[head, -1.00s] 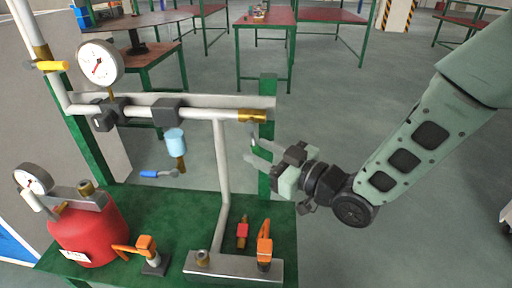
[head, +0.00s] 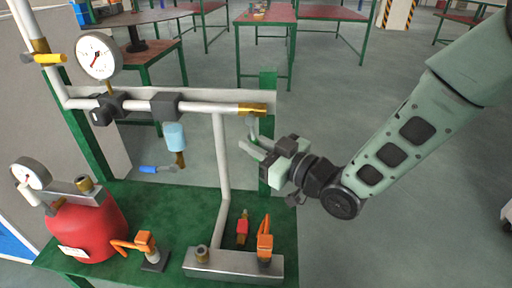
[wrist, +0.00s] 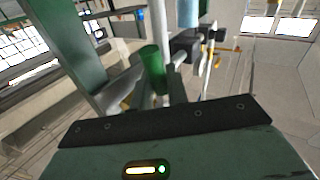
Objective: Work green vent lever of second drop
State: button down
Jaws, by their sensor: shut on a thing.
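The green vent lever (wrist: 152,68) shows as a green handle in the middle of the wrist view, between my fingers. My gripper (head: 249,136) is at the right end of the horizontal white pipe (head: 205,107), just below the brass fitting (head: 252,110). It is shut on the green lever.
A pressure gauge (head: 98,56) stands on the pipe's left. A blue lever (head: 158,169) hangs below. On the green bench (head: 190,200) are a red cylinder (head: 88,232), orange levers (head: 264,238) and a red valve (head: 242,230). The floor right of my gripper is clear.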

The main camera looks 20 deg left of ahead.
jog(key=shift+a+f+m+y+b, duration=0.3)
jog(key=shift+f+y+b, duration=0.1)
jog(key=shift+b, duration=0.75)
jog(key=shift+s+a+r+m+t+y+b, duration=0.15)
jog(key=shift+m+t+y+b, duration=0.15)
jog(key=shift+b, duration=0.35)
jog(key=shift+r, duration=0.15)
jog(key=c, duration=1.4)
grip_release()
